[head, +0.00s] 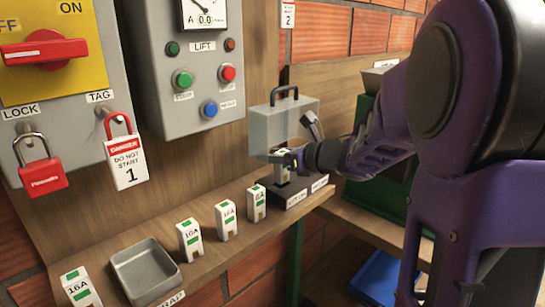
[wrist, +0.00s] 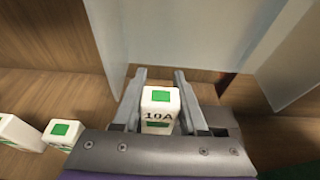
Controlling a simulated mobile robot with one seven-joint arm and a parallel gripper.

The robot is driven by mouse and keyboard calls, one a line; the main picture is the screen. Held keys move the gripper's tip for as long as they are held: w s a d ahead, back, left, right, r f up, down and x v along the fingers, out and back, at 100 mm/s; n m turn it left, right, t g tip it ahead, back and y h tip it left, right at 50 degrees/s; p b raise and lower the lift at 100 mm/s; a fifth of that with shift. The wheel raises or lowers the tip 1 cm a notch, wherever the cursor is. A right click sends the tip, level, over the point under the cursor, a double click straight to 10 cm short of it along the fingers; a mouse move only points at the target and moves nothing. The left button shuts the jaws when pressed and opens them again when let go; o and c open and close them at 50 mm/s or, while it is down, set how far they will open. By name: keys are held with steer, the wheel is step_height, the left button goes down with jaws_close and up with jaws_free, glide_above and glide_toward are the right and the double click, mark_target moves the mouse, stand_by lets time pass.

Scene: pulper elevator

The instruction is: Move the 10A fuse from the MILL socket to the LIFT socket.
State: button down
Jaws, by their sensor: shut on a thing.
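The 10A fuse (wrist: 158,110) is a white block with green patches, upright between the two grey fingers of my gripper (wrist: 153,100) in the wrist view. My gripper (head: 284,157) is shut on it. In the head view the gripper is at the black socket base (head: 290,190) at the end of the shelf, below a clear raised cover (head: 282,122) with a dark handle. The base has two front labels, too small to read surely, so I cannot tell which socket is MILL or LIFT. Whether the fuse is seated or lifted clear is hidden.
Several similar fuses stand along the wooden shelf, including a near 16A one (head: 80,287) and one by the base (head: 256,203). A grey tray (head: 146,272) sits among them. The LIFT control box (head: 190,75) and padlocks (head: 42,167) hang behind.

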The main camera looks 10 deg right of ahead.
steer(key=shift+f, duration=2.1)
stand_by(2.6)
steer(key=shift+c, duration=1.8)
jaws_free()
steer(key=shift+s, duration=0.1)
